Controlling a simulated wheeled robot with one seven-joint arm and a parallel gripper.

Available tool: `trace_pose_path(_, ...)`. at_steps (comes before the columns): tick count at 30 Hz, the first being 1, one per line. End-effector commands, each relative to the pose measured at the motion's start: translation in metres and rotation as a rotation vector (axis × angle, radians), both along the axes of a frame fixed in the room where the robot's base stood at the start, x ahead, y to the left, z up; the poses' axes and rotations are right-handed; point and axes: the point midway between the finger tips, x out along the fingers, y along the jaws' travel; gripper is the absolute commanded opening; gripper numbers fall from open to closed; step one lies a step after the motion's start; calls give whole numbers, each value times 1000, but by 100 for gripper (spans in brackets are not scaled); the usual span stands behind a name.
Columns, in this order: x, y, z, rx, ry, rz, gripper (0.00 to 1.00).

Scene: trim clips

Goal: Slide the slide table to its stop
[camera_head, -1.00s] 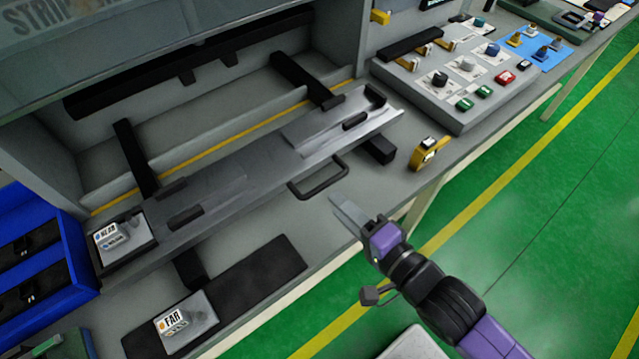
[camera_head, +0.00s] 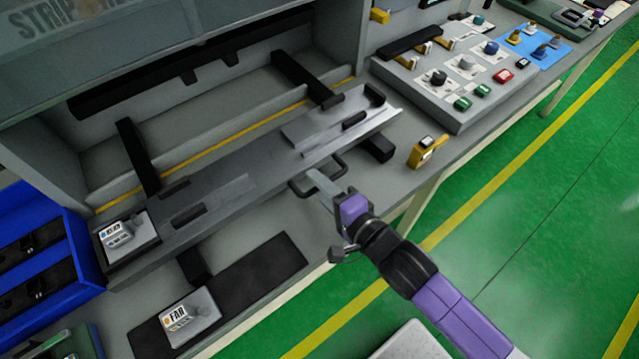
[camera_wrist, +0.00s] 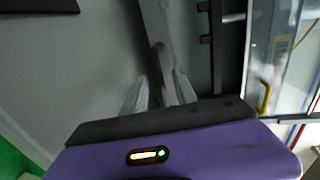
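The slide table (camera_head: 262,168) is a long grey metal plate lying diagonally across the bench, with raised edges and black pads. Its dark loop handle (camera_head: 303,189) sticks out from the front edge; part of it is hidden by my gripper. The fingers look open; contact with the bar cannot be made out.
A block with a label and a grey knob (camera_head: 130,236) is at the plate's left end. A block marked FAR (camera_head: 190,314) stands on a black mat (camera_head: 255,277). Blue bins (camera_head: 60,290) are at left.

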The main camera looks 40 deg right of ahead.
Motion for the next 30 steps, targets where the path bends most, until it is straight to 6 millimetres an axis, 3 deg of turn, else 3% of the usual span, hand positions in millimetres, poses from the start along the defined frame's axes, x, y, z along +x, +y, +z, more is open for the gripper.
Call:
trace_pose_path(5,0,0,0,0,0,0,32)
trace_pose_path(10,0,0,0,-1,-1,0,0)
trace_pose_path(30,0,0,0,-1,0,1,0)
